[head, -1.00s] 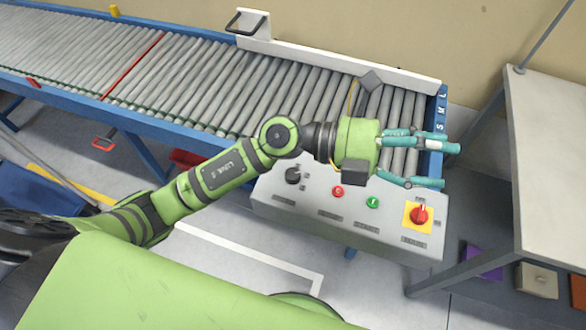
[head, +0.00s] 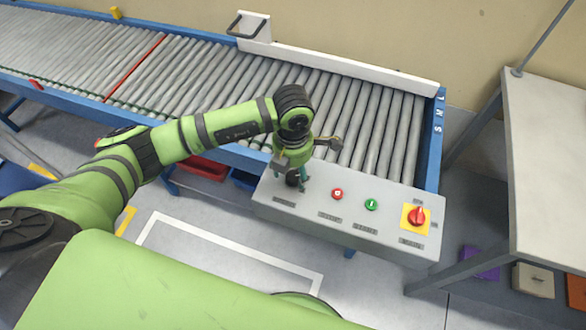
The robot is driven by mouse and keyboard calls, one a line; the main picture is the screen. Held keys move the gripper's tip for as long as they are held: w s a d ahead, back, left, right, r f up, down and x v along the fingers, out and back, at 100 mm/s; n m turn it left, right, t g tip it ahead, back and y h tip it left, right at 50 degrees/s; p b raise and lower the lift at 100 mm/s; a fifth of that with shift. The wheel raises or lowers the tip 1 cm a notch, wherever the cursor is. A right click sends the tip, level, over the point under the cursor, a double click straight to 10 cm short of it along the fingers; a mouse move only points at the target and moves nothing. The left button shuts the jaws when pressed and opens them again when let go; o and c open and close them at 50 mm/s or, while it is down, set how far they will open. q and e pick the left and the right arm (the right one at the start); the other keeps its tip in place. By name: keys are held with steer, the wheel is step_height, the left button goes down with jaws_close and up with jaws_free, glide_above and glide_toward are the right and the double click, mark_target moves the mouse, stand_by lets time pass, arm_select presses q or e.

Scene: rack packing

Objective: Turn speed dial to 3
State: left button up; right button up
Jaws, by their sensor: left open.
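The black speed dial (head: 292,179) is at the left end of the grey control panel (head: 320,227), in front of the roller conveyor. My left gripper (head: 291,184) points down over the dial with its teal fingers on either side of it. It is open. Whether the fingers touch the dial cannot be told, and the dial's setting is too small and partly hidden to read. My right gripper is not in view.
The panel also carries a red button (head: 337,194), a green button (head: 371,204) and a red rotary switch on a yellow plate (head: 416,216). The roller conveyor (head: 370,130) behind is empty. A grey table (head: 555,150) stands at the right.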

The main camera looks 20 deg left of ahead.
arm_select(q)
steer(key=shift+f, duration=0.95)
steer(key=c, duration=1.2)
steer(key=shift+o, duration=0.2)
steer(key=shift+f+m+b, duration=0.15)
steer(key=shift+m+b, duration=0.55)
steer(key=shift+b, duration=0.15)
steer(key=m+b, duration=0.9)
steer(key=b, duration=0.3)
steer(key=shift+f+b, duration=0.1)
steer(key=shift+b, duration=0.3)
steer(key=shift+r+m+b, duration=0.2)
steer(key=shift+m+b, duration=0.7)
steer(key=shift+b, duration=0.25)
